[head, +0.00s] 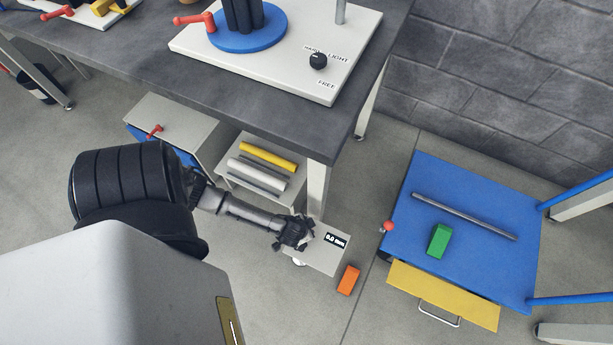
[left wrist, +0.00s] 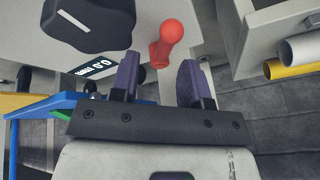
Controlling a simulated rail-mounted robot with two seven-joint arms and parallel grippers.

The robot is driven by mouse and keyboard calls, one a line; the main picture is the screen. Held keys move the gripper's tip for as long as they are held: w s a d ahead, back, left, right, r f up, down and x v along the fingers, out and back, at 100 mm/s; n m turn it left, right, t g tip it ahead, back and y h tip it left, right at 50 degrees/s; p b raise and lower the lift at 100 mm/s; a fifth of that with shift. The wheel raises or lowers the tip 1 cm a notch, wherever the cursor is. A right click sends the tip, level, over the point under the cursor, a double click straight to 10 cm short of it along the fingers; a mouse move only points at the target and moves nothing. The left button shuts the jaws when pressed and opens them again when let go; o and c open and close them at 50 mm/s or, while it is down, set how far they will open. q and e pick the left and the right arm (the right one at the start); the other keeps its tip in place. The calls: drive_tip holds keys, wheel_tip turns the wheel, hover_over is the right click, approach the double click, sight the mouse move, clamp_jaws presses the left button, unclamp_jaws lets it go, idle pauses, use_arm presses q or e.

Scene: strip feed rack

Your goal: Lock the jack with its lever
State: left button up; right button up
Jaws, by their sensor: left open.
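The jack (head: 318,258) is a light grey box with a "0.0 mm" display (head: 335,240), on the floor beside the table leg. In the left wrist view its display (left wrist: 95,67), a black knob (left wrist: 90,22) with a white mark, and a red lever (left wrist: 166,42) show. My left gripper (head: 300,232) is over the jack and hides its knob and lever in the head view. In the left wrist view the gripper (left wrist: 160,76) is open, with the red lever between or just beyond its purple fingertips; contact is not clear. My right gripper is not in view.
A blue platform (head: 480,260) with a rod (head: 465,216), a green block (head: 438,240) and a yellow front (head: 440,295) stands right. An orange block (head: 348,280) lies near the jack. A shelf (head: 262,195) with tubes and the dark tabletop (head: 270,88) are close by.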

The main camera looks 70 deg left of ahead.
use_arm(q)
drive_tip(key=shift+b+x, duration=0.3)
drive_tip(key=shift+x, duration=0.45)
drive_tip(key=shift+a, duration=0.1)
drive_tip(key=c, duration=0.7)
drive_tip(key=shift+r+p, duration=0.15)
drive_tip(key=shift+p, duration=0.25)
drive_tip(key=m+p, duration=0.2)
drive_tip(key=p, duration=0.2)
drive_tip(key=shift+a+r+h, duration=0.1)
drive_tip(key=shift+a+h, duration=0.1)
drive_tip(key=shift+h, duration=0.2)
drive_tip(key=shift+a+f+m+t+h+p, duration=0.2)
drive_tip(key=shift+m+h+p, duration=0.25)
drive_tip(key=shift+m+p, duration=0.4)
drive_tip(key=shift+a+f+m+t+h+p, duration=0.15)
drive_tip(key=shift+m+h+p, duration=0.35)
drive_tip(key=shift+m, duration=0.65)
drive_tip(key=shift+c, duration=0.2)
drive_tip(key=shift+r, duration=0.1)
